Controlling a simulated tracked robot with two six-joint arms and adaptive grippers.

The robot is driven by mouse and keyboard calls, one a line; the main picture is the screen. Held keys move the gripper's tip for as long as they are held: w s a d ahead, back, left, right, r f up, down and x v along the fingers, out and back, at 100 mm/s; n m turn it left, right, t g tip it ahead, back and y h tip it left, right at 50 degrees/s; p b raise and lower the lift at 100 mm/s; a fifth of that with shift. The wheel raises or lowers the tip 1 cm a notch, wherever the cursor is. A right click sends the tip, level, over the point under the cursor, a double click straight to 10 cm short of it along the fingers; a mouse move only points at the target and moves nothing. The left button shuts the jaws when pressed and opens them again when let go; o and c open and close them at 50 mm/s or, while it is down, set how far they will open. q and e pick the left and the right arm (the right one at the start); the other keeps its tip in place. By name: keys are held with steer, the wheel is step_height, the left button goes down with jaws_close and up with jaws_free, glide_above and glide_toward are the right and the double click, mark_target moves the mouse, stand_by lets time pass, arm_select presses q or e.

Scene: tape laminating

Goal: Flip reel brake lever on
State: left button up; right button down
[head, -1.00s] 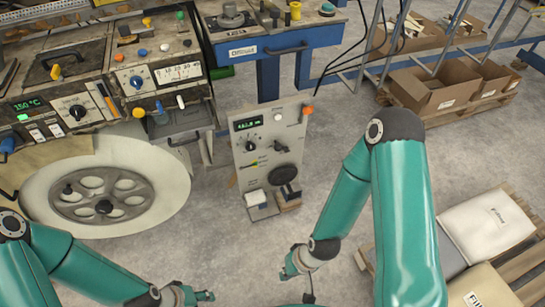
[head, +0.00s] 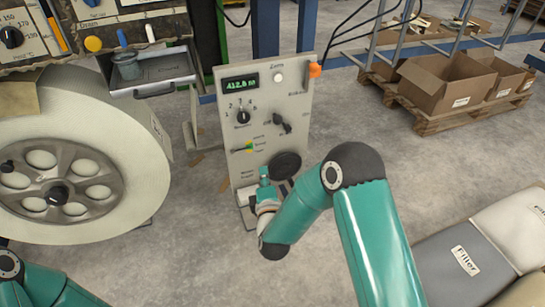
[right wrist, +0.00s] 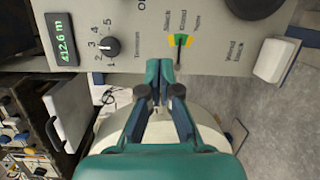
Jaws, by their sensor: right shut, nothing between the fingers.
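The grey control panel (head: 262,95) stands upright beside the big white reel (head: 75,150). A black lever-like handle (head: 282,125) sits on its right half, and an orange-tipped part (head: 315,70) at its upper right edge. The small labels are blurred, so I cannot tell which is the brake lever or its setting. My right gripper (head: 264,178) is in front of the panel's lower part, below the yellow-green gauge (head: 250,147). In the right wrist view the right gripper (right wrist: 160,68) is shut and empty, its tips near the gauge (right wrist: 180,42). My left gripper is out of view.
A black round knob (head: 286,165) is beside my right gripper; a black selector (head: 242,115) is above. A metal drawer (head: 153,74) juts out left of the panel. Cardboard boxes (head: 447,82) and filler bags (head: 462,262) lie right.

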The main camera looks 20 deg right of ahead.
arm_select(q)
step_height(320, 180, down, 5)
steer(key=b, duration=0.2)
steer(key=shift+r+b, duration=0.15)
steer(key=shift+b, duration=0.2)
arm_select(e)
steer(key=n+t+h, duration=0.1)
steer(key=r+n+t+h, duration=0.1)
steer(key=shift+w+d+r+n+h, duration=0.15)
steer(key=shift+w+r+n+h, duration=0.05)
steer(key=shift+w+n+h, duration=0.15)
arm_select(q)
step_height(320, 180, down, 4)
steer(key=b, duration=0.3)
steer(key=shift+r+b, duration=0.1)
steer(key=shift+b, duration=0.25)
arm_select(e)
steer(key=s+d+r+x, duration=0.1)
steer(key=d+x, duration=0.1)
steer(key=x, duration=1)
steer(key=shift+w+d+r, duration=0.2)
steer(key=shift+w+d, duration=0.05)
steer(key=shift+w, duration=0.2)
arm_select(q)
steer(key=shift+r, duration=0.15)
arm_select(e)
steer(key=shift+d+r, duration=0.1)
